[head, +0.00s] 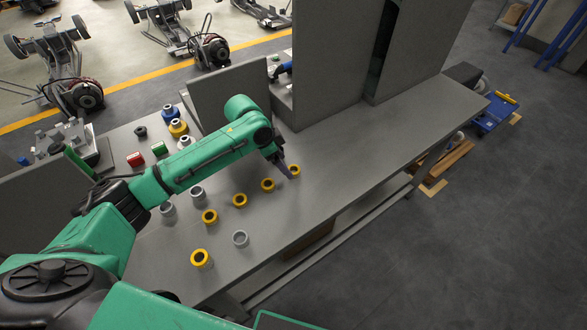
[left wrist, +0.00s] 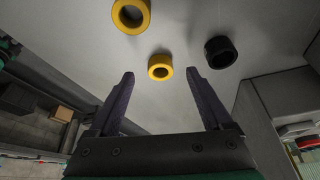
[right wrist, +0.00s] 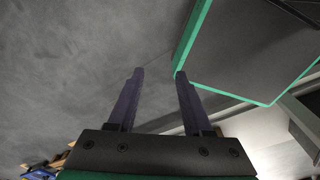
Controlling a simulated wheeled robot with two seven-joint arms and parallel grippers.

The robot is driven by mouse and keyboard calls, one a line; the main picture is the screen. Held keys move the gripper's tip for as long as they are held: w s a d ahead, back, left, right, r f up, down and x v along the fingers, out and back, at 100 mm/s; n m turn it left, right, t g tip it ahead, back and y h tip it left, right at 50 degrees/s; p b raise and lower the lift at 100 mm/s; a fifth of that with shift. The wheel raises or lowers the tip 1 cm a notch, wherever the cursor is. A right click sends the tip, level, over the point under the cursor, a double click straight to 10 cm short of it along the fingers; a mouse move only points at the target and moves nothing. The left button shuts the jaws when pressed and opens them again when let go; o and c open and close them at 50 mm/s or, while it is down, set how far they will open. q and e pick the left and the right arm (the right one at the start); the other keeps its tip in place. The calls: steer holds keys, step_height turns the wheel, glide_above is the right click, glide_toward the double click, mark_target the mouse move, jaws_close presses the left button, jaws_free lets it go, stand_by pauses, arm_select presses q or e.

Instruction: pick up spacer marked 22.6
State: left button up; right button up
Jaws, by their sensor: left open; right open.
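Several yellow and grey ring-shaped spacers stand on the grey table. No 22.6 marking is readable, so I cannot tell which one carries it. My left gripper (head: 284,166) is open beside the yellow spacer at the row's right end (head: 295,169). Other yellow spacers (head: 268,184) (head: 240,200) (head: 210,216) (head: 201,258) lie to its left. In the left wrist view a yellow spacer (left wrist: 160,66) shows just beyond the open fingertips (left wrist: 160,75), with another yellow spacer (left wrist: 131,14) and a black ring (left wrist: 220,52) farther off. My right gripper (right wrist: 160,75) is open and empty.
The table's right part is clear.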

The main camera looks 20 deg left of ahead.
mark_target(292, 170)
arm_select(q)
steer(key=x, duration=0.4)
steer(key=shift+w+d, duration=0.15)
steer(key=shift+d, duration=0.15)
steer(key=shift+r, duration=0.1)
jaws_close()
